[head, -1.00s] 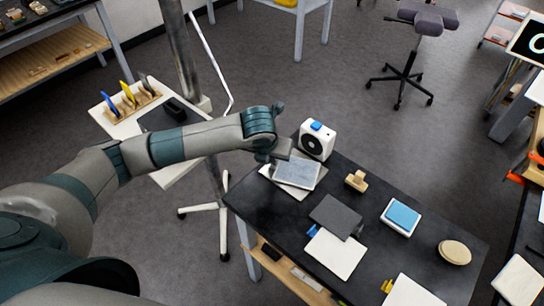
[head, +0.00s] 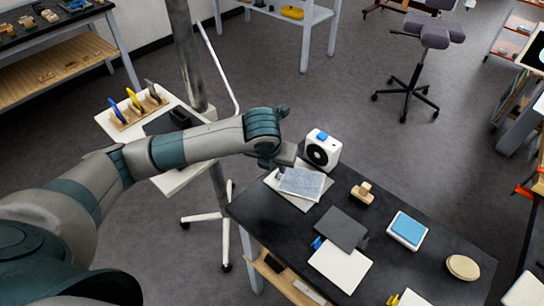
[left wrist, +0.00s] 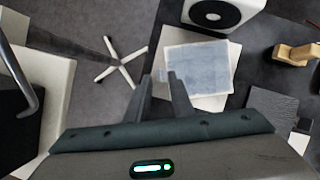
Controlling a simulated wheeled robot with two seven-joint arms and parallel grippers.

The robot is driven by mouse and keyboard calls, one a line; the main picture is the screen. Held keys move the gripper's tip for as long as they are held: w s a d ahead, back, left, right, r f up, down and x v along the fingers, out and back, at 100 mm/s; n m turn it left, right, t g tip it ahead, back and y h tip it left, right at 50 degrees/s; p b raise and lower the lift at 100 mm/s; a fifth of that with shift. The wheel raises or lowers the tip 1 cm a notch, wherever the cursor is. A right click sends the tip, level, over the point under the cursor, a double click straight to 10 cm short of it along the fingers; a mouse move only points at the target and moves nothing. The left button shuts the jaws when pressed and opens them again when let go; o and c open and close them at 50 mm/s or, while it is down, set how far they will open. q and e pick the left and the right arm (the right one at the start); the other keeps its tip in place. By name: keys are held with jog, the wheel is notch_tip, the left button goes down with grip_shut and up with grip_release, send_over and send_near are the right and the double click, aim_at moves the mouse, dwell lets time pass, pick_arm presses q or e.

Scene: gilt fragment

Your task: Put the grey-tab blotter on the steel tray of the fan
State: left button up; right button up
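The white fan (head: 322,150) with a dark round grille and a blue top button stands at the table's back left; it also shows in the left wrist view (left wrist: 212,12). A pale tray-like plate (head: 297,203) lies in front of it. A blue-grey textured sheet (head: 302,184), which looks like the blotter, lies on that plate; it also shows in the left wrist view (left wrist: 198,68). I cannot make out its tab. My left gripper (left wrist: 160,76) is at the sheet's left edge, fingers parted, with nothing clearly between them. My right gripper is not in view.
On the black table (head: 440,232) are a dark grey sheet (head: 341,228), a white sheet with a blue tab (head: 340,266), a wooden block (head: 363,193), a blue-topped pad (head: 407,229) and an oval disc (head: 463,267). A white stand (head: 182,178) is at left.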

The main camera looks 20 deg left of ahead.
pick_arm(q)
jog(key=b+v, duration=0.2)
jog(key=v, duration=0.7)
jog(key=shift+b, duration=0.3)
jog(key=shift+c, duration=0.7)
dwell(1.2)
